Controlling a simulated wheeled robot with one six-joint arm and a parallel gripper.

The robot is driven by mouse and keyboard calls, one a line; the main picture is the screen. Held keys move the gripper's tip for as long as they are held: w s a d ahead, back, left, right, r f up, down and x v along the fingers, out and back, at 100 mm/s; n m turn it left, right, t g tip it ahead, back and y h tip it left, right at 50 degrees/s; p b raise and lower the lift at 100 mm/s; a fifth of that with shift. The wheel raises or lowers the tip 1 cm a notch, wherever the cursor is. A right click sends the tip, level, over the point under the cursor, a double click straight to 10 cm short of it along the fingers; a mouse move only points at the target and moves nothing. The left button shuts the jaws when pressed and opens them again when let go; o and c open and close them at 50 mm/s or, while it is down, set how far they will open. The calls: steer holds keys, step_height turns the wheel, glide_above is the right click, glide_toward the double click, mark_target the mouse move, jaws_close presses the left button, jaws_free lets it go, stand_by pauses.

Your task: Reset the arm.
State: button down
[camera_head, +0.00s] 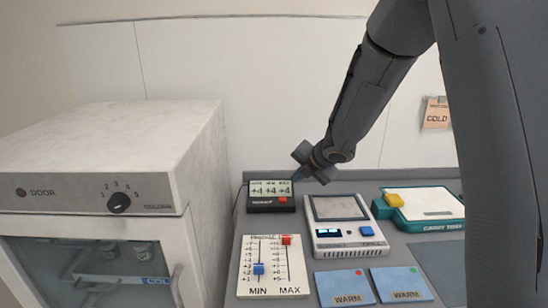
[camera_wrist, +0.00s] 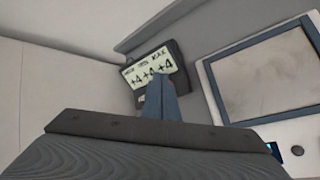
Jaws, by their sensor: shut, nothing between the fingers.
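My arm reaches down from the upper right in the head view. My gripper (camera_head: 297,176) is just above the small black display device (camera_head: 271,196), which shows several +4 readings and has a red button. In the wrist view my gripper's fingers (camera_wrist: 160,82) are together and empty, in front of the lower part of the display device (camera_wrist: 152,66). I cannot tell whether the fingertips touch the device.
A white fridge (camera_head: 110,160) with a dial stands at left. A scale-like device (camera_head: 338,207), a teal-based device (camera_head: 428,222), a MIN/MAX slider board (camera_head: 273,275) and two blue WARM cards (camera_head: 345,287) (camera_head: 402,284) crowd the grey counter. A COLD card (camera_head: 436,113) hangs on the wall.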

steer(key=s+d+f+m+g+h, duration=0.1)
steer(key=s+d+m+h, duration=0.1)
steer(key=s+d+m, duration=0.5)
steer(key=s+d+m+g+h, duration=0.2)
steer(key=s+d+m, duration=0.2)
steer(key=s+m, duration=0.55)
steer(key=s+f+m+g, duration=0.2)
steer(key=s+m+g, duration=0.1)
steer(key=s+m, duration=0.9)
steer(key=s, duration=0.4)
steer(key=shift+s+a+f+m+g, duration=0.15)
steer(key=shift+s+a+m+g, duration=0.1)
steer(key=shift+a+m+g, duration=0.15)
steer(key=shift+d, duration=0.1)
